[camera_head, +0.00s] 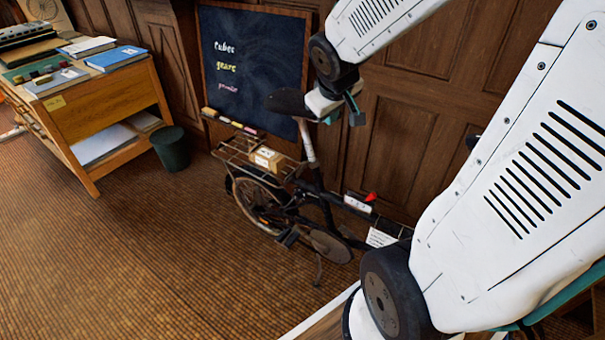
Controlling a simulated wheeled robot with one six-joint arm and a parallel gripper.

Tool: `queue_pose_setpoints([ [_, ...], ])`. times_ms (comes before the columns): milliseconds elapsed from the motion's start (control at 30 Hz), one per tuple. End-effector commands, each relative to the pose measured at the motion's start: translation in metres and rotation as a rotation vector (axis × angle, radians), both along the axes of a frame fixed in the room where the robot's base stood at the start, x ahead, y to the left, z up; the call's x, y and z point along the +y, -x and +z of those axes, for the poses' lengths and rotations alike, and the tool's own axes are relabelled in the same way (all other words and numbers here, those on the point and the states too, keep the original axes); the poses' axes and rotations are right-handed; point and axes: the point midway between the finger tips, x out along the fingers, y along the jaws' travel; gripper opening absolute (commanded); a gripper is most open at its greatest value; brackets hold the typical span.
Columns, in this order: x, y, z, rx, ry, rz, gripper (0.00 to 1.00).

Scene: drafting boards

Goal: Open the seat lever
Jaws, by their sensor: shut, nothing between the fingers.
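A dark folding bicycle stands before the panelled wall. Its black saddle (286,101) sits on a pale seat post (308,142) that runs down to the dark frame (322,200). My gripper (345,118) is beside the saddle's right end, above and to the right of the post. It is shut, with nothing visibly held. I cannot tell whether it touches the saddle. The seat lever is not clearly distinguishable at the post's base. A small red part (371,197) shows lower right by a white labelled piece (357,203); I cannot tell what it is.
A cardboard box (267,159) rests on the bicycle's rear rack (232,151). A blackboard (250,62) stands behind the saddle. A green bin (171,148) and a wooden desk (103,115) with books are at left. The brown floor (150,260) at front left is clear. My white arm covers the right side.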

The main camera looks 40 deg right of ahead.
Motion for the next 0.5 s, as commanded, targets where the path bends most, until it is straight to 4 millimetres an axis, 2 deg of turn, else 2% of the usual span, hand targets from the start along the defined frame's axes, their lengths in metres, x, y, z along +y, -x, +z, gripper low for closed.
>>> queue_pose_setpoints([
  [33,-0.022,-0.017,-0.018,-0.014,0.019,0.019,0.00],
  [200,-0.075,-0.064,-0.074,-0.110,0.055,0.145,0.00],
  [333,-0.102,-0.085,-0.126,-0.193,0.023,0.250,0.00],
  [500,-0.118,-0.090,-0.196,-0.332,-0.085,0.379,0.00],
])
